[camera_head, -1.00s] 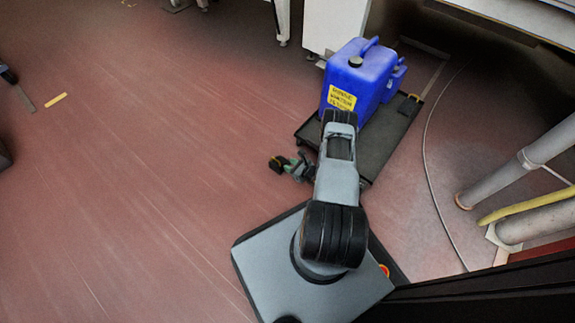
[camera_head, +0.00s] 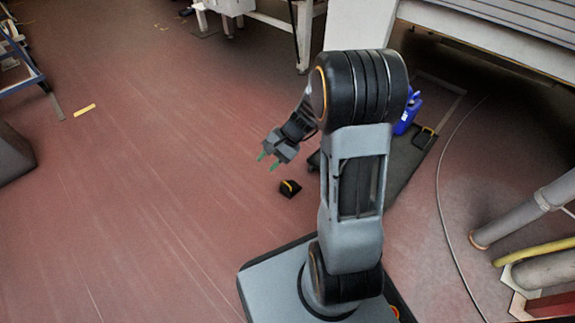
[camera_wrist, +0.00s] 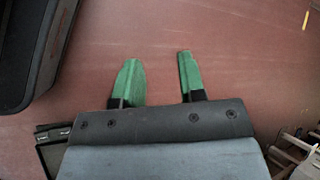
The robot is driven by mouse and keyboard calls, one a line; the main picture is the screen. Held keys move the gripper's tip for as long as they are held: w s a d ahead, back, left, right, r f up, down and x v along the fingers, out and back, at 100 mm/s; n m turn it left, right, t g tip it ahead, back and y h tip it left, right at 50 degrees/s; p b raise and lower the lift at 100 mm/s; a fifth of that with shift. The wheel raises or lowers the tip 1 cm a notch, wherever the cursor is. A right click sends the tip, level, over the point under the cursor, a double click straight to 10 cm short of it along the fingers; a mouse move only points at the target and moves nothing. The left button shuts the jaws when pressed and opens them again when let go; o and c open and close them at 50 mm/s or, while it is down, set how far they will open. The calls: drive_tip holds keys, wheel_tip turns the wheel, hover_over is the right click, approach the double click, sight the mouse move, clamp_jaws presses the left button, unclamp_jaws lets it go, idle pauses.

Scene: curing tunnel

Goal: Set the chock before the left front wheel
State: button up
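The chock (camera_head: 290,188), small and black with a yellow stripe, lies on the red floor in the head view. It stands apart from the visible left edge of the dark flat cart (camera_head: 405,160), a short way in front and to the left. The cart's wheels cannot be made out; my arm covers much of it. My gripper (camera_head: 268,162) is above the floor, up and left of the chock in the picture. In the wrist view its green fingers (camera_wrist: 158,82) are apart with only floor between them. I cannot make out the chock there.
Grey pipes (camera_head: 520,215) and a thin curved line on the floor are at the right. White machine legs (camera_head: 304,35) stand at the back.

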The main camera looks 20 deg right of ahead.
drive_tip(key=s+r+n+t+h, duration=0.2)
drive_tip(key=s+r+n+h, duration=0.6)
drive_tip(key=s+r, duration=0.3)
drive_tip(key=shift+s+d+n, duration=0.35)
drive_tip(key=shift+s+n, duration=0.15)
drive_tip(key=shift+n, duration=0.3)
drive_tip(key=shift+r, duration=0.1)
